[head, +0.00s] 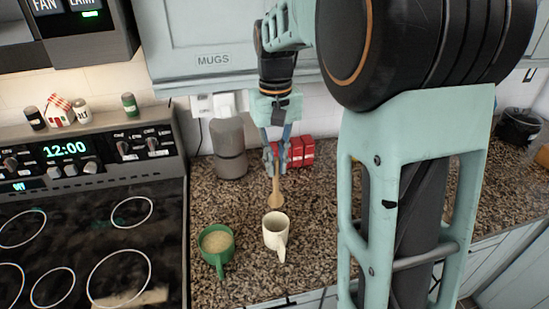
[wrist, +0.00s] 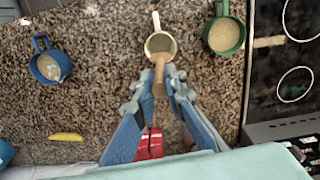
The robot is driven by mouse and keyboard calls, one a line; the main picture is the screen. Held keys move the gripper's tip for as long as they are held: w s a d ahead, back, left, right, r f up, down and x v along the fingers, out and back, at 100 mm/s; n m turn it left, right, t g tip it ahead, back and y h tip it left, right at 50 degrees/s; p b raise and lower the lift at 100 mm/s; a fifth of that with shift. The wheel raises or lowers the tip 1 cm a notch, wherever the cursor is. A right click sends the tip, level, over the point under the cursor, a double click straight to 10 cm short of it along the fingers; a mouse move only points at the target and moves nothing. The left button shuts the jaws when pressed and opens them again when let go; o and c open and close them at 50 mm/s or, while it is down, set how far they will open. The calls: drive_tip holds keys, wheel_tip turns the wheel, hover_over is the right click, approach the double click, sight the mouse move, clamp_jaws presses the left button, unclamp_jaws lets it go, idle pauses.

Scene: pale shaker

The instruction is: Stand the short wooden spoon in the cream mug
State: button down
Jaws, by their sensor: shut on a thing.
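The short wooden spoon (head: 275,197) hangs bowl down from my gripper (head: 277,160), which is shut on its upper part. In the wrist view the spoon (wrist: 159,69) shows between the fingertips of my gripper (wrist: 160,88). The cream mug (head: 276,236) stands upright on the counter, its handle toward the front. In the head view the spoon's lower end is just above and behind the mug's far rim. In the wrist view the spoon overlaps the near edge of the cream mug (wrist: 160,31). The gap between them is hard to judge.
A green mug (head: 216,242) with pale contents stands left of the cream mug, near the stove (head: 75,250). A grey canister (head: 229,150) and red boxes (head: 300,152) stand at the back. The wrist view shows a blue mug (wrist: 48,67) and a yellow item (wrist: 67,137).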

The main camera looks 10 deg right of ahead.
sight(276, 208)
drive_tip(key=shift+s, duration=0.1)
drive_tip(key=shift+f+n, duration=0.2)
drive_tip(key=shift+n, duration=0.1)
wheel_tip(276, 208, down, 13)
drive_tip(key=b, duration=0.9)
drive_tip(key=c, duration=1.9)
unclamp_jaws()
